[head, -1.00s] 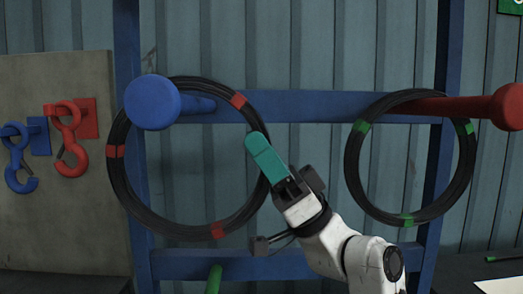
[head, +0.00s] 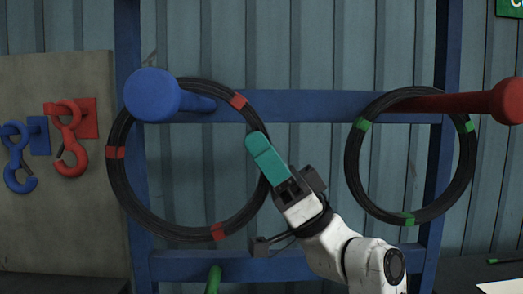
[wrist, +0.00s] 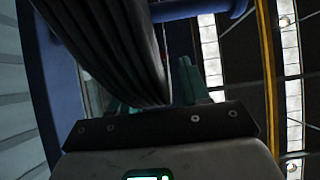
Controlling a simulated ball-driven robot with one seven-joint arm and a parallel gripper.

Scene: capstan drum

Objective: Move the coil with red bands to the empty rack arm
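The black coil with red bands (head: 117,187) hangs on the blue rack arm (head: 152,96) at the left, its upper part passing behind the arm's round end. My gripper (head: 262,153) is at the coil's right side, one teal finger in front of it. In the wrist view the coil (wrist: 115,45) runs between the teal fingers of my gripper (wrist: 153,98). A narrow gap shows beside the right finger, and contact on the left is hidden. A green rack arm (head: 213,280) at the bottom edge shows no coil on its visible part.
A coil with green bands (head: 354,165) hangs on the red rack arm (head: 480,103) at the right. The blue frame (head: 300,106) stands before a corrugated wall. Red (head: 70,140) and blue (head: 18,158) hooks hang on a grey board at the left.

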